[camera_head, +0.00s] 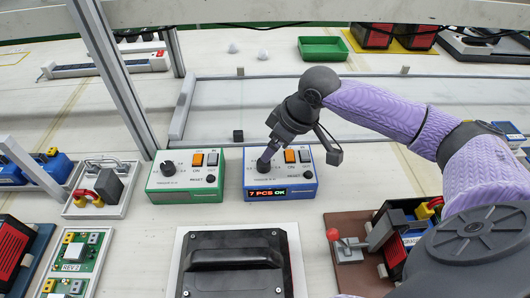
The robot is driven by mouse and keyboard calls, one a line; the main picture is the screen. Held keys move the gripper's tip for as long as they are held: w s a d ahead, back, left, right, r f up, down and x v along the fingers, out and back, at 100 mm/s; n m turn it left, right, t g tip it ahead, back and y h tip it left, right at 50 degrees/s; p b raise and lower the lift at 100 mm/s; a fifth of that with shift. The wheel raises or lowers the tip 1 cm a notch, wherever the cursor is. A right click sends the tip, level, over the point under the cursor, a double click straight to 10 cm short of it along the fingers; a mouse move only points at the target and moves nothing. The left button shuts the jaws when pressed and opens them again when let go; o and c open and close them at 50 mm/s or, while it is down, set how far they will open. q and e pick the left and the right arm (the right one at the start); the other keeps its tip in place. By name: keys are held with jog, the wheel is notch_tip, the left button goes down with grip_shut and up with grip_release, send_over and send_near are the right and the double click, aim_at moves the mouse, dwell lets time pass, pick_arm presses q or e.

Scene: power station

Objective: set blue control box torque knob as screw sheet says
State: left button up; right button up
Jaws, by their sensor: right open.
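The blue control box (281,193) sits on the bench in the middle of the view, its display reading "7 PCS OK". Its dark torque knob (264,163) is at the left of its top, partly covered by my right gripper, so its pointer setting cannot be read. My right gripper (301,153) is above this box with its fingers spread apart. One finger is over the knob; I cannot tell if it touches. The other hangs past the box's right side. No screw sheet can be made out. My left gripper is out of view.
A green control box (160,197) with a black knob stands just left of the blue one. A black-lidded white case (290,233) is in front. A red-knobbed lever fixture (346,250) is at right. A green tray (322,57) is farther back.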

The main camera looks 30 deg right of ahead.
aim_at(264, 165)
jog(key=b+x, duration=0.2)
jog(key=x, duration=0.4)
jog(key=shift+f, duration=0.1)
jog(key=shift+a+f, duration=0.1)
jog(key=shift+f, duration=0.2)
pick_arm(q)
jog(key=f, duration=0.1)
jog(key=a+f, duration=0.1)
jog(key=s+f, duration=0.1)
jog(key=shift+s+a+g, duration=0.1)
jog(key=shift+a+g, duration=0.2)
pick_arm(e)
jog(key=shift+w, duration=0.1)
jog(key=shift+r, duration=0.1)
jog(key=shift+c, duration=0.8)
jog(key=c, duration=0.7)
grip_shut()
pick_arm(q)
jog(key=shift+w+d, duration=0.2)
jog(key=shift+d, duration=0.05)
